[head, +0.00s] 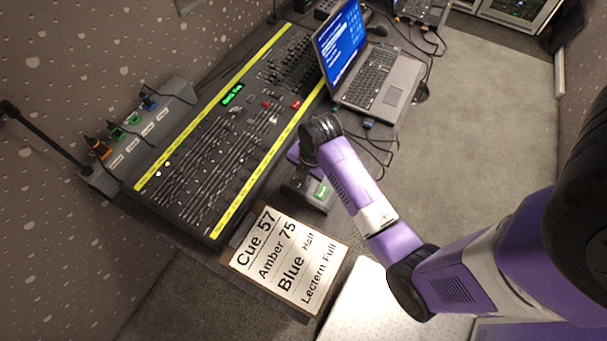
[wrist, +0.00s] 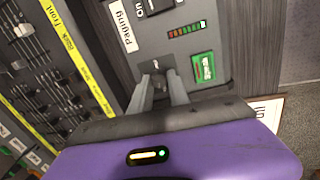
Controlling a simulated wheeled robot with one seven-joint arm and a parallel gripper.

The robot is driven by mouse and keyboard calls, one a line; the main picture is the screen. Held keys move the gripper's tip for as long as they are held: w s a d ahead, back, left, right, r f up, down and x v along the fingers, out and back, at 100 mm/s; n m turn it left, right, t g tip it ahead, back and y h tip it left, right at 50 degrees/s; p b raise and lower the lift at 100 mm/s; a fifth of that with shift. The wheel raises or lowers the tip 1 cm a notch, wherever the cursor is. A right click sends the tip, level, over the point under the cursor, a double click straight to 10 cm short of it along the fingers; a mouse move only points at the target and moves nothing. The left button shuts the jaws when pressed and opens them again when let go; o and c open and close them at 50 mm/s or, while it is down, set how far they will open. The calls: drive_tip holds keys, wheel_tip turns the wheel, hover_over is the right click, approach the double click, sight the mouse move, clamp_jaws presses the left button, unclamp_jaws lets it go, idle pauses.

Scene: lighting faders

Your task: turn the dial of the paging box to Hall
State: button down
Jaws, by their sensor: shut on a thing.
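The paging box (wrist: 178,50) is a grey box with a white "Paging" label, a switch marked On, a row of coloured level lights and a small lit green display (wrist: 204,67). The display's word is too blurred to read for certain. In the head view the paging box (head: 302,194) sits at the desk's front edge, partly hidden by my arm. My gripper (wrist: 163,82) is over its face, with the fingers shut on the dial (wrist: 157,68). The fingers hide most of the dial, so its pointer cannot be seen.
A fader console (head: 222,128) with yellow strips lies left of the box. An open laptop (head: 372,80) stands behind it, with loose cables nearby. Bare carpet is to the right.

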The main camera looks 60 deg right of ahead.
drive_tip(key=shift+n, duration=1.9)
drive_tip(key=c, duration=1.3)
unclamp_jaws()
drive_tip(key=shift+o, duration=0.2)
wheel_tip(320, 180, up, 8)
drive_tip(key=s, duration=0.1)
drive_tip(key=shift+s+f+b, duration=0.15)
drive_tip(key=shift+s+b, duration=0.1)
drive_tip(key=shift+b, duration=0.15)
